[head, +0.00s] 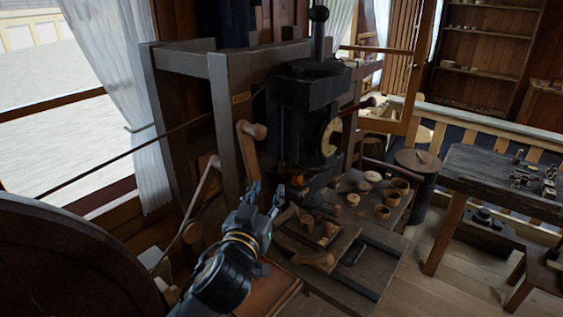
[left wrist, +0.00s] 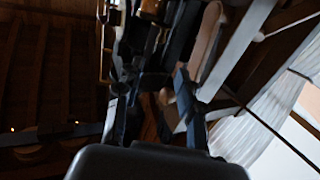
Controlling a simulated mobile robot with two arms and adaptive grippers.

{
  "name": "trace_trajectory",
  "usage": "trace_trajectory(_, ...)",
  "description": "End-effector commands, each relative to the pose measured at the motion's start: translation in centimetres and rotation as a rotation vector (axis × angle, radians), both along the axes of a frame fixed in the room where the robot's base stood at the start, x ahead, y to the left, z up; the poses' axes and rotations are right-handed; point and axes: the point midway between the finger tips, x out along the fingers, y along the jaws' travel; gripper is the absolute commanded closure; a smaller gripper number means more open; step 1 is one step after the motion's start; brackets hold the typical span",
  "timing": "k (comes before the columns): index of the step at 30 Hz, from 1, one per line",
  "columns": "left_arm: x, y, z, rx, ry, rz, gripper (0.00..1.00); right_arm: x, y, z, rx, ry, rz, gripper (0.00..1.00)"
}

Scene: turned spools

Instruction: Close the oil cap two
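My left gripper (head: 266,197) is open, its two fingers apart and pointing up, in front of the dark machine (head: 310,115). Nothing shows between its fingers. The left wrist view also shows the left gripper (left wrist: 154,90) open, with dark machine parts beyond it. I cannot make out which part is oil cap two. A small orange-brown part (head: 297,176) sits low on the machine, just beyond the fingers and apart from them. Small brass-coloured parts (left wrist: 107,16) show at the top of the left wrist view. My right gripper is not in view.
A wooden lever with a knob (head: 254,130) stands close above the gripper on the grey frame (head: 222,110). A bench with wooden cups (head: 382,212) and blocks lies to the right. A large dark round wheel (head: 60,265) fills the lower left.

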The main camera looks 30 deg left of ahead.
Motion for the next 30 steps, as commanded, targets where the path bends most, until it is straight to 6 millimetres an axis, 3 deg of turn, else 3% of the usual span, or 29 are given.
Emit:
trace_trajectory(18,10.7,3.8,-0.1,0.002,0.006,0.0,0.62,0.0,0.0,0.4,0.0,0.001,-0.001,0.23)
trace_trajectory(24,12.3,4.4,-0.2,0.001,0.007,0.0,0.62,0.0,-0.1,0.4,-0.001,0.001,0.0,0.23)
trace_trajectory(30,12.5,4.5,-0.2,0.001,0.007,-0.001,0.62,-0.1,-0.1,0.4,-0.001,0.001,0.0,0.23)
